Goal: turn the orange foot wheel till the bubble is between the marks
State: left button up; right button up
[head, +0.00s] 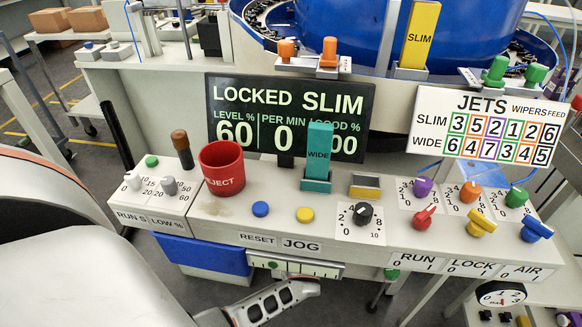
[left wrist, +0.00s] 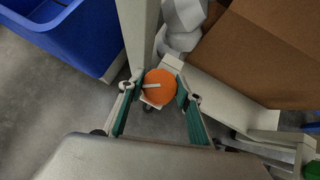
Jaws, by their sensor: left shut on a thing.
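The orange foot wheel (left wrist: 160,87) shows in the left wrist view, round, with a white line from its middle toward the left. My left gripper (left wrist: 158,92) is shut on it, with a green-padded finger on each side. In the head view the wheel and the left gripper's fingers are hidden below the console; a grey arm link of mine shows there. The level strip (head: 318,270) hangs under the console's front edge, with dark marks. A green bubble (head: 273,265) sits in its left part; I cannot tell exactly how it stands to the marks. My right gripper is out of view.
The console (head: 330,232) carries a red REJECT cup (head: 222,168), buttons, knobs and levers. A blue bin (head: 205,255) is under its left part and also shows in the left wrist view (left wrist: 75,35). A green foot wheel (head: 391,274) stands to the right.

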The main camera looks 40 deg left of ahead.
pick_arm(q)
jog(key=n+g, duration=0.1)
jog(key=n+g+y, duration=0.1)
jog(key=n, duration=0.1)
jog(key=shift+d+f, duration=0.15)
jog(key=shift+f, duration=0.05)
jog(key=shift+s+f+n+g+y+b, duration=0.1)
jog(key=shift+n+g+y+b, duration=0.3)
jog(key=shift+n+g+b, duration=0.25)
jog(key=n+g+b, duration=0.1)
jog(key=n+g, duration=0.1)
jog(key=shift+n, duration=0.35)
jog(key=shift+n+g+b, duration=0.45)
jog(key=shift+n+g, duration=0.2)
jog(key=shift+n, duration=0.55)
jog(key=shift+r, duration=0.2)
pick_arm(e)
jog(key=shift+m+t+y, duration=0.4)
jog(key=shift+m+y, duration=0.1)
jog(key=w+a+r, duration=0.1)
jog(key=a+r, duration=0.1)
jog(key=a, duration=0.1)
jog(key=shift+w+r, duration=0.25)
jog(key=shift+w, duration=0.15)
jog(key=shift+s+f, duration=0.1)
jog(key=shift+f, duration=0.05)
